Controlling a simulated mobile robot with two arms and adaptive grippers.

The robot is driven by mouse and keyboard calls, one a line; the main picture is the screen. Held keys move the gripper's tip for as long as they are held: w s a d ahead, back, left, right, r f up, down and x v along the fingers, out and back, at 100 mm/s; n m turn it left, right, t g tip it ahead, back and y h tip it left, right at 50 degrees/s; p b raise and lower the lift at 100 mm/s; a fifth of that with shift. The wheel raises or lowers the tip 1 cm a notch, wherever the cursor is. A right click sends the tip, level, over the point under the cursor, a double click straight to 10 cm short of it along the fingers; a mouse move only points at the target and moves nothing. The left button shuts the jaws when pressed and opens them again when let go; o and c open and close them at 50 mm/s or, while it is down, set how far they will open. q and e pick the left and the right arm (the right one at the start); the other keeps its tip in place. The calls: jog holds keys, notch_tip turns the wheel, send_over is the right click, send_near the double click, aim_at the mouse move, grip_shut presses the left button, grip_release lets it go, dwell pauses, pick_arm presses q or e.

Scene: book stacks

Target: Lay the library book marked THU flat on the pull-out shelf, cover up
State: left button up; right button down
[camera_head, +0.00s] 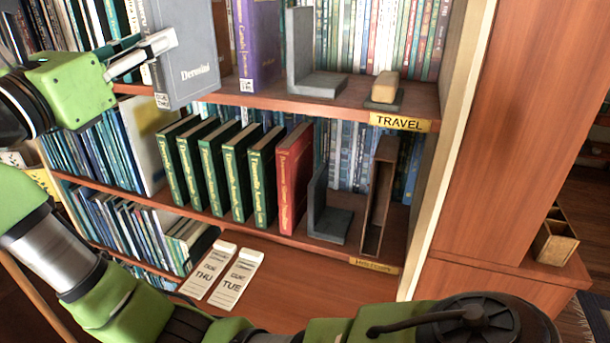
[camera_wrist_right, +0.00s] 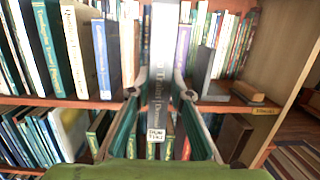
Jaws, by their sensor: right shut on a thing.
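My right gripper (camera_head: 148,56) is shut on a grey-blue book (camera_head: 188,50) at the upper left of the head view. The book is upright, its lower end in front of the upper shelf edge. In the right wrist view, the book (camera_wrist_right: 161,70) stands spine-on between the two fingers (camera_wrist_right: 160,92). The brown pull-out shelf (camera_head: 310,285) is low in front of the bookcase. On it lie two white slips, one reading THU (camera_head: 208,272) and one TUE (camera_head: 236,280). My left gripper is not in view.
A purple book (camera_head: 257,45) and a grey bookend (camera_head: 300,50) stand on the upper shelf. Several green books (camera_head: 207,165), a red book (camera_head: 293,180) and a narrow brown box (camera_head: 378,195) stand below. The pull-out shelf looks bare right of the slips.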

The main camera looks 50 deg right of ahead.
aim_at(198, 33)
jog(key=shift+w+a+f+n+t, duration=0.15)
jog(key=shift+a+f+n+t, duration=0.15)
jog(key=shift+a, duration=0.45)
jog(key=x, duration=0.4)
jog(key=f+x, duration=0.1)
jog(key=x, duration=0.6)
jog(key=shift+w+d+f+p, duration=0.1)
jog(key=shift+d+f+p, duration=0.2)
jog(key=shift+d, duration=0.2)
jog(key=shift+w+d, duration=0.25)
jog(key=shift+d, duration=0.3)
jog(key=shift+f+y, duration=0.15)
jog(key=shift+y, duration=0.15)
